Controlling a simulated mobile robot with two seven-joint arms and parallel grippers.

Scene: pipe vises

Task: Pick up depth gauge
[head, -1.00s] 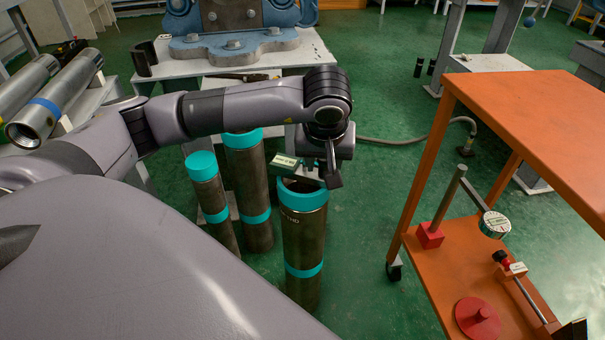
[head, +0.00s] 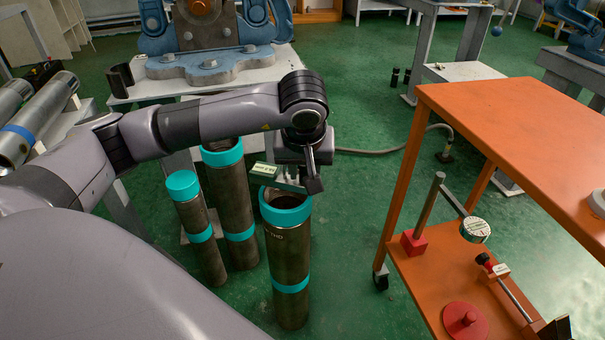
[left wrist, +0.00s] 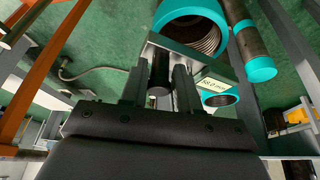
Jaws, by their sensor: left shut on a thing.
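That pipe is brown, upright, with teal bands. In the left wrist view the gauge's readout (left wrist: 214,83) shows right of the fingers, and a dark round post stands between the fingers of my left gripper (left wrist: 160,88). The pipe's teal rim and threaded bore (left wrist: 190,20) lie behind the gauge. My right gripper is not in view.
Two more teal-banded pipes stand left of the front one, a slimmer one (head: 203,240) and a thicker one (head: 235,210). An orange cart (head: 520,120) on the right carries a dial gauge (head: 474,230) and a red disc (head: 465,321). Green floor is open between pipes and cart.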

